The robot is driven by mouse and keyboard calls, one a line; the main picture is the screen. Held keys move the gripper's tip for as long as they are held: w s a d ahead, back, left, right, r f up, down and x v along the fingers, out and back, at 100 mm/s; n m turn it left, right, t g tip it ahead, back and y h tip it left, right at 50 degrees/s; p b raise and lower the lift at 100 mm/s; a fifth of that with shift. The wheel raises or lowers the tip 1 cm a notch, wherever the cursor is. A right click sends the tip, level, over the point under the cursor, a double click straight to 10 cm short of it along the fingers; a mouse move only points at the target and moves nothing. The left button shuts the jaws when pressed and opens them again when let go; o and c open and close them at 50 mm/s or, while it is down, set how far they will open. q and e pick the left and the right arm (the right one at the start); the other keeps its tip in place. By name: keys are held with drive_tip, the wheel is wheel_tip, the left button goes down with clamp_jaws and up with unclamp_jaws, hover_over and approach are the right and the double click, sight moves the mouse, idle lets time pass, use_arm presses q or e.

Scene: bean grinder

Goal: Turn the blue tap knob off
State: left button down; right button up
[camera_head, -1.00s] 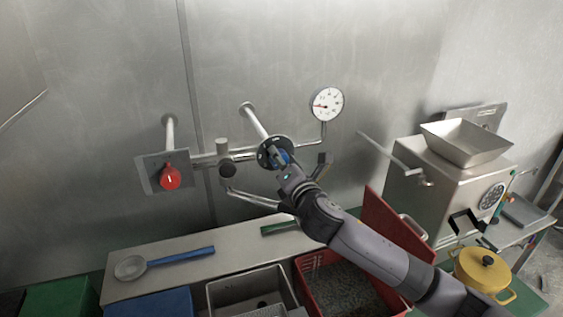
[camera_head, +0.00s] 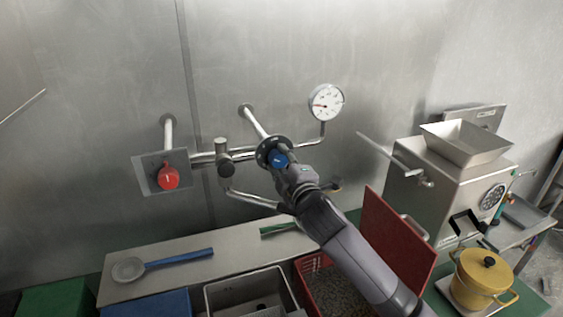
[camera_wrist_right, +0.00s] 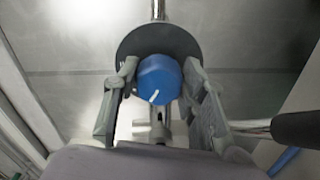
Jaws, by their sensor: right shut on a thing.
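The blue tap knob (camera_head: 277,159) sits on a round dark disc on the wall piping. It also shows in the wrist view (camera_wrist_right: 158,80), with a white mark pointing down and slightly left. My right gripper (camera_head: 284,170) is at the knob from the lower right. In the wrist view its two fingers (camera_wrist_right: 160,88) stand on either side of the knob and are shut on it. The gripper hides the knob's lower right in the head view. My left gripper is not in view.
A red knob (camera_head: 168,177) is on a plate at the left. A gauge (camera_head: 326,102) stands above right. Below are a shelf with a blue-handled ladle (camera_head: 179,258), a sink (camera_head: 225,300) and a red crate (camera_head: 303,275). A grinder (camera_head: 445,195) and yellow pot (camera_head: 484,279) stand right.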

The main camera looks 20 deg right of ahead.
drive_tip(key=m, duration=0.6)
drive_tip(key=shift+a+f+m, duration=0.1)
drive_tip(key=shift+f+m, duration=0.15)
drive_tip(key=shift+m, duration=0.05)
drive_tip(key=m, duration=0.5)
drive_tip(key=shift+a+f+p, duration=0.1)
drive_tip(key=shift+p, duration=0.3)
drive_tip(key=shift+m, duration=0.4)
drive_tip(key=o, duration=1.2)
drive_tip(key=shift+c, duration=0.2)
drive_tip(key=shift+s, duration=0.2)
drive_tip(key=s, duration=1.1)
drive_tip(key=shift+s+d, duration=0.25)
drive_tip(key=shift+s, duration=0.1)
